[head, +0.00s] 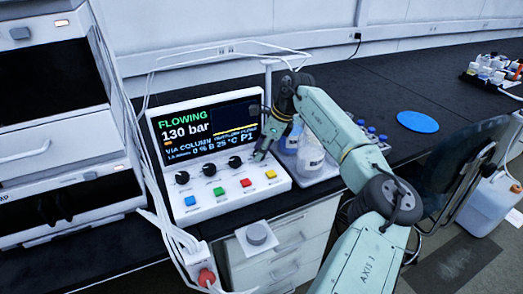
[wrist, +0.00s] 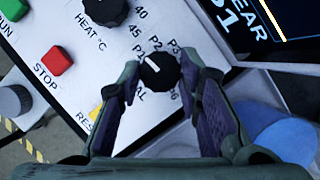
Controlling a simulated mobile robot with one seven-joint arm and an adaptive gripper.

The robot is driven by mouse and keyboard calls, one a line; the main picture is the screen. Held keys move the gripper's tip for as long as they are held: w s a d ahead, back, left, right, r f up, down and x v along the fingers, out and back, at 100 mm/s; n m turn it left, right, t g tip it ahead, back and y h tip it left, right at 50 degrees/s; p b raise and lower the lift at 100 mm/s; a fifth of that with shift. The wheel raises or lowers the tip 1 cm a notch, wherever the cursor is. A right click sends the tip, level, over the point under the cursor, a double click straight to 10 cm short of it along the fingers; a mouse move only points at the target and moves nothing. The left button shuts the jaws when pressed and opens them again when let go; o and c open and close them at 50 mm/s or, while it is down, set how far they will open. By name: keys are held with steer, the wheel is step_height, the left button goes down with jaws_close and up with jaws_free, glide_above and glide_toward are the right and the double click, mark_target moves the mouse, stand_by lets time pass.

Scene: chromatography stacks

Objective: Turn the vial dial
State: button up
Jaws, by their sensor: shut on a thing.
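The vial dial (wrist: 157,72) is a black knob with a white pointer mark, ringed by labels such as P1, P2, P3 and P6. Part of its VIAL label is covered by a finger. In the wrist view its mark points toward the left, near P1. My gripper (wrist: 160,75) is shut on the dial, one finger on each side. In the head view my gripper (head: 262,150) is at the right end of the knob row and largely hides the dial. The screen (head: 207,128) reads FLOWING, 130 bar, VIA COLUMN and P1.
Other black knobs (head: 208,169) sit left of the dial. Blue, green, red and yellow (head: 271,174) buttons lie below. Bottles (head: 310,155) in a tray stand close behind my gripper. A blue disc (head: 418,121) lies on the dark bench at right.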

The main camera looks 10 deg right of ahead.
steer(key=shift+n, duration=0.5)
steer(key=o, duration=1.1)
steer(key=shift+o, duration=0.2)
steer(key=shift+r, duration=0.1)
steer(key=v, duration=1.2)
steer(key=shift+w, duration=0.15)
